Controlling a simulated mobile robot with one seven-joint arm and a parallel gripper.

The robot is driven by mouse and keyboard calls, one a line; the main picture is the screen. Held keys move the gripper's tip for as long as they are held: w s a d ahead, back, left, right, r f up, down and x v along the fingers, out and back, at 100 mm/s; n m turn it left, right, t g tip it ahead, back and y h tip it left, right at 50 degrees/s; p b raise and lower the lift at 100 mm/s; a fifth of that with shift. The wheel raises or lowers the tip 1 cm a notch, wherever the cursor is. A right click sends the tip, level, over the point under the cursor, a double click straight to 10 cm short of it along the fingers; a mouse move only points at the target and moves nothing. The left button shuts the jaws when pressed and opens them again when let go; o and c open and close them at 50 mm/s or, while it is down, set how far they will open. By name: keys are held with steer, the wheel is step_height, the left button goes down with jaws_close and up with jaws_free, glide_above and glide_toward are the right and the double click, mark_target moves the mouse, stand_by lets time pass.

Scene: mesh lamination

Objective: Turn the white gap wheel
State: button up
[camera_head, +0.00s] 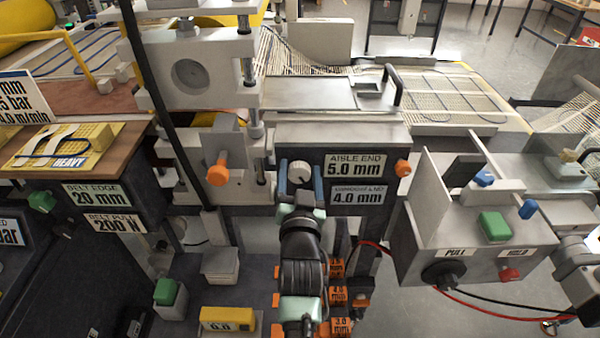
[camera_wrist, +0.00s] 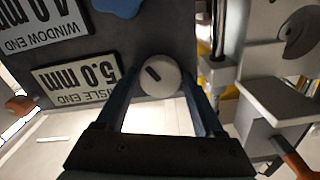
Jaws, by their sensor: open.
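The white gap wheel (camera_head: 299,173) is a small round knob with a dark pointer mark. It sits on the dark front panel, left of the labels "AISLE END 5.0 mm" (camera_head: 357,166) and "WINDOW END 4.0 mm" (camera_head: 358,194). The wheel also shows whole in the wrist view (camera_wrist: 161,79), its mark slanted. My gripper (camera_head: 300,184) is open, with one blue finger on each side of the wheel. In the wrist view my gripper (camera_wrist: 160,90) shows both fingers flanking the wheel; I cannot tell whether either finger touches it.
Orange knobs stand left (camera_head: 218,170) and right (camera_head: 403,168) of the panel. A grey control box (camera_head: 470,245) with green, blue and red buttons is at the right. A blue part (camera_wrist: 118,5) shows on the panel. Orange-labelled gauges (camera_head: 337,294) stand below, beside my arm.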

steer(key=c, duration=1.1)
steer(key=shift+n, duration=0.4)
steer(key=n+b, duration=0.1)
steer(key=n, duration=0.2)
steer(key=shift+n, duration=0.4)
steer(key=n, duration=0.5)
steer(key=shift+a, duration=0.2)
steer(key=n+p, duration=0.2)
steer(key=n, duration=0.3)
steer(key=shift+a+f+n, duration=0.1)
steer(key=shift+n, duration=0.3)
steer(key=shift+f+n+p, duration=0.15)
steer(key=shift+n+p, duration=0.55)
steer(key=shift+n, duration=1.5)
